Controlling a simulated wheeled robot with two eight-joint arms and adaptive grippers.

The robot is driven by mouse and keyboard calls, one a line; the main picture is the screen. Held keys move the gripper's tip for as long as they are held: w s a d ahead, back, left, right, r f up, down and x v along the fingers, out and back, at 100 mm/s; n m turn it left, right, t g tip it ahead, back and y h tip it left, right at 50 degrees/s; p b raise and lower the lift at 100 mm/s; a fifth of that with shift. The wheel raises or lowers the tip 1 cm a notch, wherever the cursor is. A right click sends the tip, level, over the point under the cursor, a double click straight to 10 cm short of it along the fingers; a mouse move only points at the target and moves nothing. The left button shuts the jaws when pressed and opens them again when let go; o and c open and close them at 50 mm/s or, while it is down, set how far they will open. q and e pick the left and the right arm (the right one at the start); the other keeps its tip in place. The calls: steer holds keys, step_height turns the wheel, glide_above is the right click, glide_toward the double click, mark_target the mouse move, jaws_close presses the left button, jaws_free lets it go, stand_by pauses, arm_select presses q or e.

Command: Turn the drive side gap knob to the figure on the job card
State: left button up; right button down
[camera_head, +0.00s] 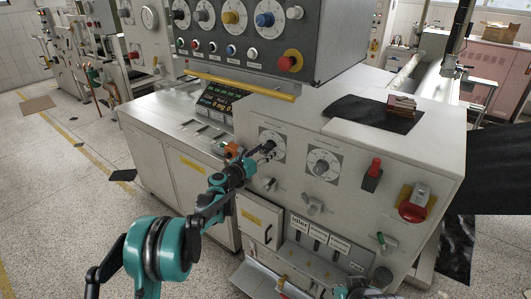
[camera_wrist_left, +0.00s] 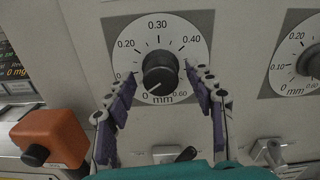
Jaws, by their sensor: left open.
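A black knob (camera_wrist_left: 160,72) sits on a round white dial (camera_wrist_left: 158,28) marked in mm, with 0.20, 0.30 and 0.40 readable. Its white pointer line points to the lower left, near the 0. My left gripper (camera_head: 268,150) is at this left dial, and in the left wrist view its fingers (camera_wrist_left: 162,74) are open on either side of the knob; contact cannot be told. A second dial with a similar knob (camera_head: 322,168) is to the right. Which dial is the drive side is not readable. I cannot make out a job card figure. A small teal and dark part of my right arm shows at the bottom edge.
An orange block with a black knob (camera_wrist_left: 55,137) stands left of the gripper. Small handles (camera_head: 312,207) sit below the dials. A red-handled lever (camera_head: 373,172) and a red rotary switch (camera_head: 414,205) are to the right. A dark display (camera_head: 217,97) is to the left.

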arm_select(q)
steer(key=shift+w+d, duration=0.3)
steer(key=shift+w, duration=0.05)
steer(key=c, duration=1.2)
steer(key=shift+o, duration=0.2)
